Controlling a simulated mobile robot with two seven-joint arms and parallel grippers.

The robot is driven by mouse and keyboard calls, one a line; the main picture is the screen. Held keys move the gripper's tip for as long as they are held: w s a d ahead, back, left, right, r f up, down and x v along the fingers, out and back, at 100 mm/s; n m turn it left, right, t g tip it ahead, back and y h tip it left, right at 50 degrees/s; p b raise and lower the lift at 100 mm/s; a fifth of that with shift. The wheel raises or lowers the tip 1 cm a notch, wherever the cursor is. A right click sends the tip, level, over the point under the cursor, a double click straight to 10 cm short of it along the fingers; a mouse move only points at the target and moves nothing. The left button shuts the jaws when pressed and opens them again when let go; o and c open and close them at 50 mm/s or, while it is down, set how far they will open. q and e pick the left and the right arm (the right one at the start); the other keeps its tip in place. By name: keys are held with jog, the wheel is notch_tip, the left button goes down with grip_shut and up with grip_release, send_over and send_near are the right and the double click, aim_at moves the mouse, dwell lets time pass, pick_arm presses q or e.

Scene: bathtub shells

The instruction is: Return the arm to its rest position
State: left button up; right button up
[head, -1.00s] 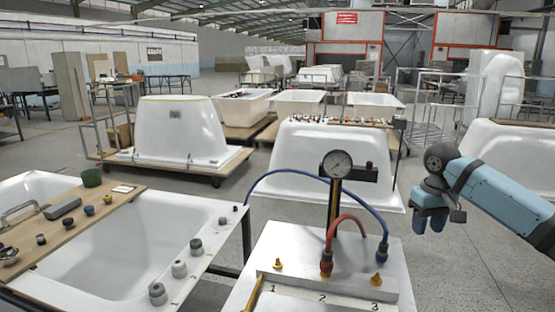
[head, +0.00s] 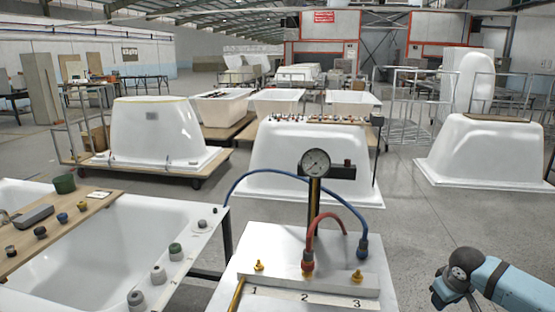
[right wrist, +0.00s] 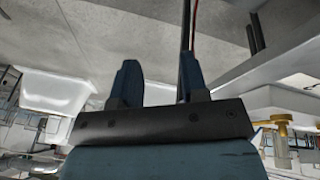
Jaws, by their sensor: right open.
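My right arm comes in at the lower right of the head view, with blue links and a dark wrist joint. Its gripper (head: 440,297) hangs low, right of the metal test stand (head: 262,240) and apart from it in the picture. In the right wrist view the two blue fingers of the right gripper (right wrist: 158,78) stand apart with nothing held between them. My left gripper is in neither view.
The stand carries a gauge (head: 315,162), a red hose (head: 312,235) and a blue hose (head: 240,185). A white tub (head: 110,240) with a wooden board (head: 75,215) and several knobs is at left. An upturned tub shell (head: 310,160) stands behind. Grey floor (head: 430,220) is clear at right.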

jog(key=s+a+f+n+t, duration=0.2)
jog(key=s+f+n+t, duration=0.15)
jog(key=s+f, duration=0.85)
jog(key=s+a+f+n+t+y, duration=0.1)
jog(key=s+a+n+y, duration=0.15)
jog(key=s, duration=0.55)
jog(key=s+a+f+n+t+y, duration=0.1)
jog(key=s+a+n, duration=0.15)
jog(key=s, duration=0.45)
jog(key=a+f+m+t+y, duration=0.15)
jog(key=a+m, duration=0.65)
jog(key=a, duration=1.3)
pick_arm(q)
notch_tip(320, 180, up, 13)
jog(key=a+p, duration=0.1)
jog(key=p, duration=1.4)
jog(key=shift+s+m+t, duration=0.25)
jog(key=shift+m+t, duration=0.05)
pick_arm(e)
notch_tip(320, 180, up, 14)
jog(key=s+t, duration=0.1)
jog(key=shift+s+f, duration=0.15)
jog(key=shift+f, duration=0.05)
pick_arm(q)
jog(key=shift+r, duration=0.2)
pick_arm(e)
jog(key=shift+d, duration=0.1)
